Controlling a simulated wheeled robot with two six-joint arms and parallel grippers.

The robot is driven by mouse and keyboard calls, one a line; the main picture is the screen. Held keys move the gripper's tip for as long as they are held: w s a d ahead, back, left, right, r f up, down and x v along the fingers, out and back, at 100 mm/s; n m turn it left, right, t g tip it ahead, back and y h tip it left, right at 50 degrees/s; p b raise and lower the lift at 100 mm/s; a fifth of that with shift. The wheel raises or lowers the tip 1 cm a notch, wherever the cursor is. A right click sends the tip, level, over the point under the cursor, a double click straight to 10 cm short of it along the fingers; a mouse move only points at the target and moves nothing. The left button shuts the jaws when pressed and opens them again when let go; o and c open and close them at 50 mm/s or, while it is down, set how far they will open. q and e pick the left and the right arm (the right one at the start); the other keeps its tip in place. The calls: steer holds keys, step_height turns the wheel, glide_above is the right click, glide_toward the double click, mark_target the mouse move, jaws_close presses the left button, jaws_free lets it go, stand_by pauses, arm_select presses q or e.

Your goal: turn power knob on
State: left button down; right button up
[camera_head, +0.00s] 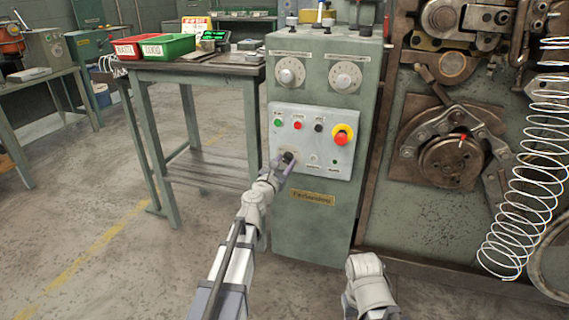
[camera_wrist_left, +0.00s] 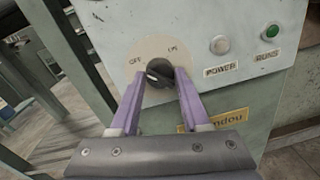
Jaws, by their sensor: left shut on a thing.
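The black power knob (camera_wrist_left: 160,73) sits on a round pale plate marked OFF at its left and ON at its upper right. A pale mark shows on the knob's left part, on the OFF side; its exact angle is hard to tell. My left gripper (camera_wrist_left: 162,84) has its purple fingers on either side of the knob and is shut on it. In the head view the knob (camera_head: 288,157) is small at the lower left of the grey control panel (camera_head: 300,168), with my left gripper (camera_head: 283,166) at it. My right gripper is out of view; only part of my right arm shows.
A red emergency button on yellow (camera_head: 342,134) and small buttons are above the knob. The POWER lamp (camera_wrist_left: 220,45) looks white and unlit. A green table (camera_head: 190,70) with red and green bins stands left. The coiling machine with a wire spring (camera_head: 530,170) is right.

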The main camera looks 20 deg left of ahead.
arm_select(q)
steer(key=m, duration=0.4)
steer(key=shift+m+p, duration=0.3)
steer(key=shift+p, duration=0.05)
steer(key=m, duration=0.4)
steer(key=shift+r+g+p, duration=0.1)
steer(key=shift+g+p, duration=0.2)
steer(key=m, duration=0.4)
steer(key=shift+m+y, duration=0.3)
steer(key=shift+y, duration=0.1)
steer(key=shift+m, duration=2)
steer(key=shift+d, duration=0.1)
steer(key=shift+c, duration=2)
jaws_free()
